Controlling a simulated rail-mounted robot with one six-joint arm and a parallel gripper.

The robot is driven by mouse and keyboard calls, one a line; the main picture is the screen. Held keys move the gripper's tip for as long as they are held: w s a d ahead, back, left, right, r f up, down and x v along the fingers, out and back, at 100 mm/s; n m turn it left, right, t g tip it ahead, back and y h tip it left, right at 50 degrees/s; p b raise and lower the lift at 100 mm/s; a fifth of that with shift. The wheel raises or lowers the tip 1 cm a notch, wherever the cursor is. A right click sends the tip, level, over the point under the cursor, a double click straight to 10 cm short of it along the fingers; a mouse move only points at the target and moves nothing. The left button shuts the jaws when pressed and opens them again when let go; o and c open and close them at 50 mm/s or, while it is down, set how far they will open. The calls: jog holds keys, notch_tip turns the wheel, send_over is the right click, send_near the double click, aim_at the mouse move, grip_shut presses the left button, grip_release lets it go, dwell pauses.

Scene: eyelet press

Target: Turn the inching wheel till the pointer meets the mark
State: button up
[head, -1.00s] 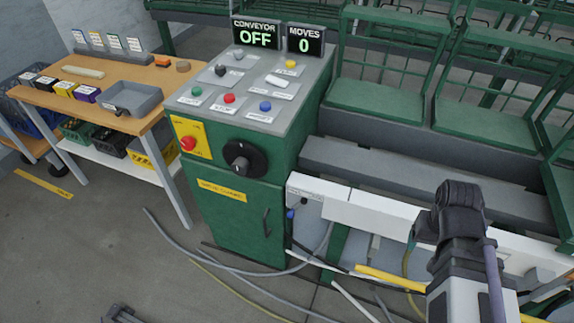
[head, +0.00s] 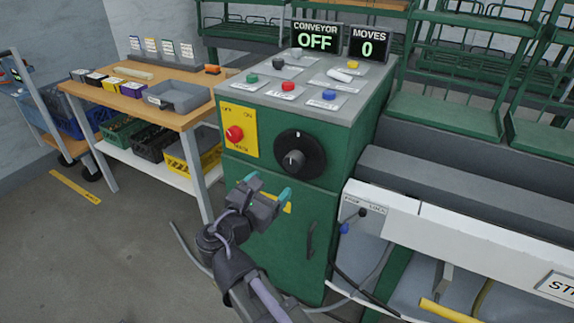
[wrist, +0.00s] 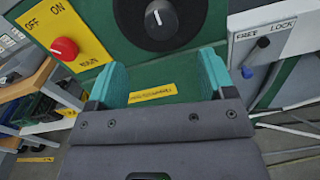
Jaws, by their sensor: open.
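A black round wheel with a grey hub (head: 300,155), which I take for the inching wheel, sits on the front of the green cabinet. It also shows at the top of the wrist view (wrist: 182,36), cut off by the frame edge. A short white line on its hub stands nearly upright in the wrist view; I cannot make out a separate mark. My gripper (head: 267,186) is open and empty, with teal fingertips, below and left of the wheel in the head view. In the wrist view the gripper (wrist: 162,72) points at the cabinet just below the wheel, apart from it.
A yellow plate with a red knob (head: 235,133) is left of the wheel. Buttons and displays reading OFF and 0 top the green cabinet (head: 270,245). A white panel with a small lever (head: 362,212) stands to the right. A wooden bench with a grey tray (head: 178,98) is left.

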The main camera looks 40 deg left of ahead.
aim_at(290, 165)
jog(key=w, duration=0.7)
jog(key=w+a, duration=0.1)
jog(key=w, duration=0.2)
jog(key=shift+w+a, duration=0.1)
jog(key=shift+w, duration=0.25)
jog(key=c, duration=1.3)
jog(key=shift+o, duration=0.2)
